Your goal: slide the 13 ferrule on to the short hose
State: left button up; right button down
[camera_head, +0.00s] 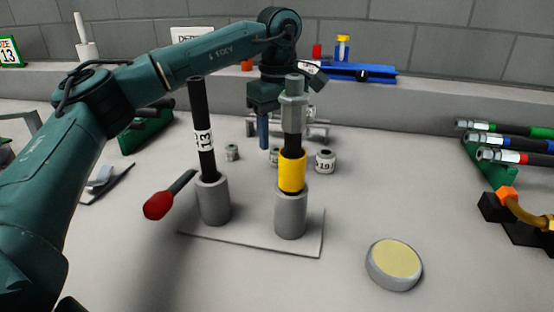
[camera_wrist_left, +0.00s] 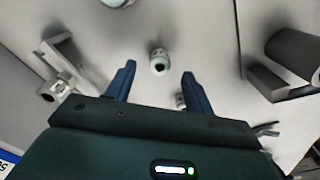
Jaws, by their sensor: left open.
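A black hose (camera_head: 202,115) with a white 13 label stands upright in a grey holder at the left. A second black hose (camera_head: 293,148) with a yellow band and a grey hex fitting on top stands in the right holder. I cannot tell which is called short. Three grey ferrules stand behind them: a small one (camera_head: 232,152), a partly hidden one (camera_head: 274,157), and one marked 19 (camera_head: 325,162). No 13 mark is readable on them. My left gripper (camera_head: 264,146) is open above the table behind the hoses. In the left wrist view a ferrule (camera_wrist_left: 158,62) shows between its fingertips, apparently below them.
The holders stand on a pale plate (camera_head: 250,243). A red-tipped tool (camera_head: 163,200) is left of them, a yellow-topped round disc (camera_head: 395,262) at the front right. Hoses on a green rack (camera_head: 475,160) lie at the right. A blue tray (camera_head: 350,72) sits on the back ledge.

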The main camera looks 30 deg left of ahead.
aim_at(277, 148)
pick_arm(q)
notch_tip(277, 148, down, 3)
jog(key=shift+a+f+b, duration=0.1)
jog(key=shift+b, duration=0.35)
jog(key=shift+f, duration=0.5)
pick_arm(e)
jog(key=shift+a+n+t+y, duration=0.3)
jog(key=shift+n+t+y, duration=0.1)
jog(key=shift+y, duration=0.1)
pick_arm(q)
jog(key=shift+c, duration=0.4)
jog(key=c, duration=1)
jog(key=shift+o, duration=0.2)
